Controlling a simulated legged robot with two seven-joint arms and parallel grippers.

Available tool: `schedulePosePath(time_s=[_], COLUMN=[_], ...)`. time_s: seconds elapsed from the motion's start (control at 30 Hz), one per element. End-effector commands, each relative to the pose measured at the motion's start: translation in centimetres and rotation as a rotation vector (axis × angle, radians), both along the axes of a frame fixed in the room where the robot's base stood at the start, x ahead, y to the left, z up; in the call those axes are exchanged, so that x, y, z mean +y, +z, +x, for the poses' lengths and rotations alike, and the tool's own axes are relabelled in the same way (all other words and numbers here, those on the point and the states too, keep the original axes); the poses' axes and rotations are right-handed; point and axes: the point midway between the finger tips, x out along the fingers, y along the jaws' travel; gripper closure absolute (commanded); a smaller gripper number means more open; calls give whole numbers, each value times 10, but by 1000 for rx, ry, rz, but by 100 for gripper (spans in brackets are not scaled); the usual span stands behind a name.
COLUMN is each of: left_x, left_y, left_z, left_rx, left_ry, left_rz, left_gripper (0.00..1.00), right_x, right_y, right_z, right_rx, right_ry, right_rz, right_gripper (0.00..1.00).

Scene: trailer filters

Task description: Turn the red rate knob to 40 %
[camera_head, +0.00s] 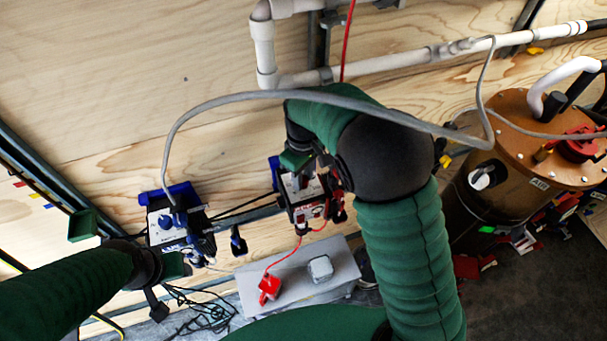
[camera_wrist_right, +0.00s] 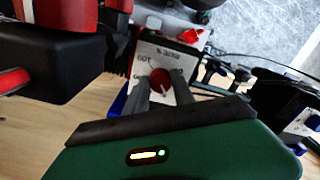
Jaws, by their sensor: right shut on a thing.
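The red rate knob (camera_wrist_right: 161,81) sits on the white dial face of a small pump box. In the right wrist view my right gripper (camera_wrist_right: 162,92) has its two grey fingers on either side of the knob, shut on it. Printed marks around the knob are partly covered and too small to read surely. In the head view the pump box (camera_head: 304,211) hangs on the plywood wall, with my right gripper (camera_head: 306,182) at its face; the knob is hidden there. My left arm comes in at lower left; its gripper's fingers do not show clearly.
A similar box with blue parts (camera_head: 176,224) hangs to the left, near my left wrist. A grey box (camera_head: 318,271) with a red plug (camera_head: 269,288) lies below. A grey cable (camera_head: 236,97) arches across my right arm. A brown tank (camera_head: 520,130) stands at right.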

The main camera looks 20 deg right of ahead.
Motion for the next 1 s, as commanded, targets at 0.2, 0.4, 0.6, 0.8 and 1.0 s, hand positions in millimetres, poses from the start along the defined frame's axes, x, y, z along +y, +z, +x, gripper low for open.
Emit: schedulePosePath(time_s=[0.2,0.4,0.6,0.8,1.0], left_x=[0,0,0,0,0], left_y=[12,12,12,12,11], left_z=[0,0,0,0,0], left_rx=[0,0,0,0,0], left_ry=[0,0,0,0,0], left_rz=[0,0,0,0,0], left_gripper=[53,53,53,53,53], right_x=[0,0,1,0,0], right_y=[3,1,1,1,2], right_z=[2,3,3,1,0], right_rx=[-7,-9,-10,-6,-6], right_ry=[-256,-299,-297,-296,-296], right_rz=[2,2,3,1,1], right_gripper=[100,100,63,49,49])
